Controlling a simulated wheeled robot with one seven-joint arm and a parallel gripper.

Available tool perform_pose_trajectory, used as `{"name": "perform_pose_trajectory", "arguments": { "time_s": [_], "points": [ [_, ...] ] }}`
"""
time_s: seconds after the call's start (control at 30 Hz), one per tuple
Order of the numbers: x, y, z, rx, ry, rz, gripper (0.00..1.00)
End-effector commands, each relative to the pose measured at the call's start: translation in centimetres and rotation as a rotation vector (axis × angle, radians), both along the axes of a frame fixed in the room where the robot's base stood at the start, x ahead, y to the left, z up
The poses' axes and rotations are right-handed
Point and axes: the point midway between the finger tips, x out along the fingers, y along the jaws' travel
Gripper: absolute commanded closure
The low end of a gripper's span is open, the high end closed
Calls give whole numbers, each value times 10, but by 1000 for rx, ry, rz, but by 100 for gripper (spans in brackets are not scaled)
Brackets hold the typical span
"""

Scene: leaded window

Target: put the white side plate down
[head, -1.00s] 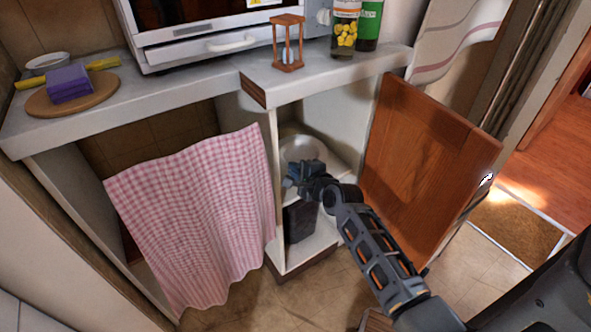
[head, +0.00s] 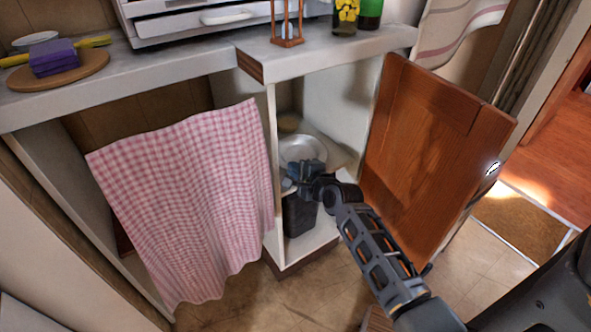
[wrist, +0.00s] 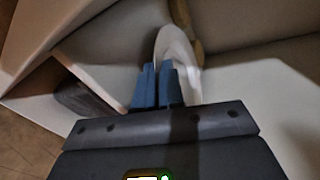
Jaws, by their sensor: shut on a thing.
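The white side plate (head: 304,149) is inside the open cupboard, above or at its shelf; I cannot tell whether it touches it. My gripper (head: 303,172) is shut on the plate's near edge, reaching in from the front. In the wrist view the two blue fingers of my gripper (wrist: 158,84) are close together at the rim of the plate (wrist: 172,45), which looks steeply tilted there. The fingers and wrist hide the plate's near part in the head view.
The wooden cupboard door (head: 425,150) stands open on the right. A dark box-like thing (head: 299,215) stands in the lower compartment. A pink checked curtain (head: 185,200) hangs at left. The counter (head: 190,75) above holds a wooden board (head: 85,77) and an hourglass (head: 287,25).

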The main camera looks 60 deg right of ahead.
Motion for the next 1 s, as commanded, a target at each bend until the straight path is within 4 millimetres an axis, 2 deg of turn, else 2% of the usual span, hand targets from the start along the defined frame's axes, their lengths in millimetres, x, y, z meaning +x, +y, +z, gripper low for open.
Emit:
{"name": "perform_pose_trajectory", "arguments": {
  "time_s": [1.0],
  "points": [
    [-1, 1, -24, 6, 8, 2, 100]
  ]
}}
